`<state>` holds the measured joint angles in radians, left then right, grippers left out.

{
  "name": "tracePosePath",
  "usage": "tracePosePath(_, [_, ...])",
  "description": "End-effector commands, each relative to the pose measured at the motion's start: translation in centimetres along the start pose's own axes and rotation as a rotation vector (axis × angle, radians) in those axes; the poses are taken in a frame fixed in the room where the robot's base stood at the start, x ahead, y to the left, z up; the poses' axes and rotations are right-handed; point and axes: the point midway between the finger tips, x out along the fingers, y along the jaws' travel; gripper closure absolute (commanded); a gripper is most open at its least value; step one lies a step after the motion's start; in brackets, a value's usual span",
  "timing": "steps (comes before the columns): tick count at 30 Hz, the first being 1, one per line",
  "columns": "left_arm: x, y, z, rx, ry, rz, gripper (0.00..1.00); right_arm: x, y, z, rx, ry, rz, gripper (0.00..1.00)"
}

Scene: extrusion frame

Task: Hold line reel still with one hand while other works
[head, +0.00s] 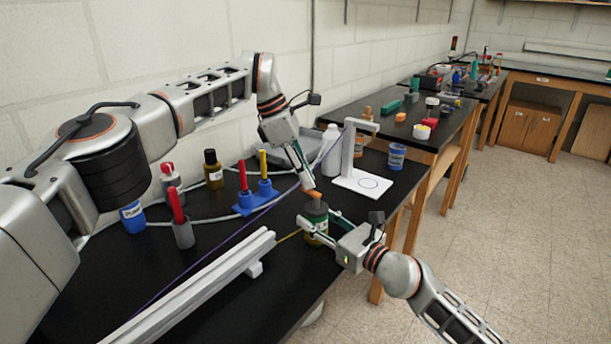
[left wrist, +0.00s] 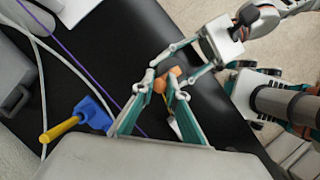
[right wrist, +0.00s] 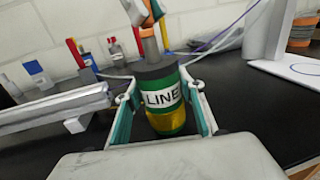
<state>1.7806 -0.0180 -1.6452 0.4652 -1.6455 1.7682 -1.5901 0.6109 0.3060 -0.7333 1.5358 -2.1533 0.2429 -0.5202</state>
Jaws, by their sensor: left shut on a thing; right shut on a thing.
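The line reel (head: 316,216) is a green and yellow cylinder with a dark top and a white "LINE" label. It stands upright near the table's front edge and shows large in the right wrist view (right wrist: 162,100). My right gripper (head: 317,224) is shut on its sides, one finger on each side. My left gripper (head: 310,190) comes down from above, shut on a small orange piece (left wrist: 168,80) directly over the reel's top. Whether this piece is fixed to the reel cannot be told. A thin yellow line (head: 289,237) runs left from the reel.
A white rail (head: 195,290) lies left of the reel. A blue stand (head: 256,200) with red and yellow pegs and several bottles stand behind. A white stand with a circle-marked base (head: 368,184) is at the right. A purple cord crosses the black table (head: 110,290).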

Motion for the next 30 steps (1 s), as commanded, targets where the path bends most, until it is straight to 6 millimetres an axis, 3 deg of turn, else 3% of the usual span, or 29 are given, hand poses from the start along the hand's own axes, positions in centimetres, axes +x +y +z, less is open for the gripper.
tracePosePath(6, [0.1,0.0,0.0,-0.001,0.000,-0.001,1.00,0.0,0.0,0.0,0.002,0.000,0.000,0.86])
tracePosePath(7, [0.1,0.0,0.0,-0.001,0.000,-0.001,0.79,0.0,0.0,0.0,0.002,0.000,0.000,0.86])
tracePosePath(9, [0.1,0.0,0.0,-0.001,0.000,-0.001,0.69,0.0,0.0,0.0,0.002,0.000,0.000,0.86])
tracePosePath(20, [-0.3,0.0,0.0,-0.001,-0.001,0.001,0.69,0.0,0.0,0.0,0.002,0.000,0.000,0.86])
tracePosePath(30, [-5.3,0.0,0.0,-0.002,-0.001,0.003,0.69,0.0,0.0,0.0,0.001,0.000,0.000,0.86])
